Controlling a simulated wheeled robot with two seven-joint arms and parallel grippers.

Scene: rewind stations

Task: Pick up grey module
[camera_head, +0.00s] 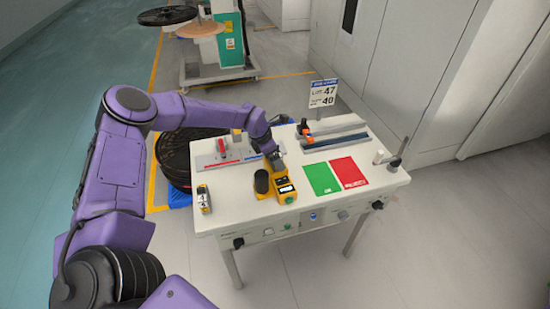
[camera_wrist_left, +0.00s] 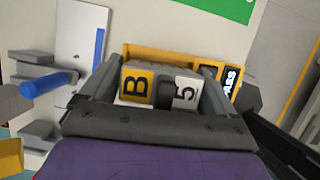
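A grey module (camera_wrist_left: 160,70) with a yellow "B" label and a white "5" label shows in the left wrist view, at a yellow tester (camera_wrist_left: 175,50) whose small display reads PASS. The tester also shows in the head view (camera_head: 284,192), near the table's front edge. My left gripper (camera_wrist_left: 160,88) has one finger on each side of the module, very close to it; I cannot tell whether they press on it. In the head view my left gripper (camera_head: 272,160) hides the module. My right gripper is not in view.
Another small module with yellow and white labels (camera_head: 203,199) lies at the table's left front. A green mat (camera_head: 322,179) and a red mat (camera_head: 349,173) lie right of the tester. A dark rail (camera_head: 336,137) lies behind them.

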